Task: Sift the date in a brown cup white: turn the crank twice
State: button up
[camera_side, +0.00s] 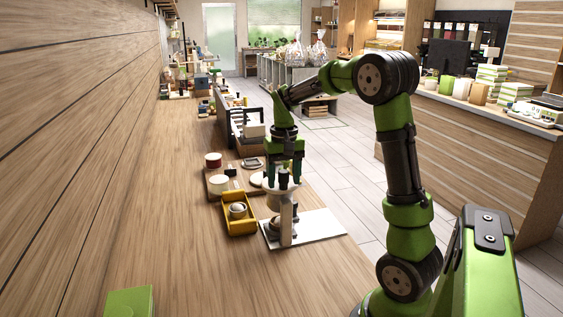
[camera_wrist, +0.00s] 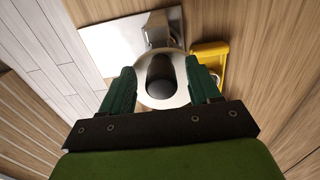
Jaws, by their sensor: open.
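The sifter stands on a white base plate (camera_side: 325,228). Its grey post (camera_side: 286,226) holds a pale bowl (camera_side: 273,201) with a dark upright crank knob (camera_side: 283,180) above it. My gripper (camera_side: 283,186) points down over the bowl, open, with one finger on each side of the knob. In the wrist view the dark knob (camera_wrist: 160,72) stands between the green fingers (camera_wrist: 160,67), with gaps on both sides. A small brownish cup (camera_side: 274,226) seems to stand under the bowl, partly hidden by the post. I cannot see the bowl's contents.
A yellow tray (camera_side: 239,229) holding a small round cup (camera_side: 237,210) stands just left of the sifter.

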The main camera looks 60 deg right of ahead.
jog(key=shift+r, duration=0.1)
jog(key=shift+r, duration=4.4)
jog(key=shift+r, duration=0.1)
notch_tip(320, 180, up, 12)
jog(key=a+f+n+t, duration=0.2)
jog(key=a+f+t, duration=0.1)
jog(key=a+f, duration=0.45)
jog(key=s+a+f+n+t+y, duration=0.1)
jog(key=s+a+f+t, duration=0.1)
jog(key=s+a, duration=0.3)
jog(key=s+a+f+n+t+y, duration=0.1)
jog(key=s+a+f, duration=0.4)
jog(key=a, duration=0.6)
jog(key=shift+s+f+n+t, duration=0.2)
jog(key=shift+f+n+t, duration=0.05)
jog(key=shift+n+t, duration=0.3)
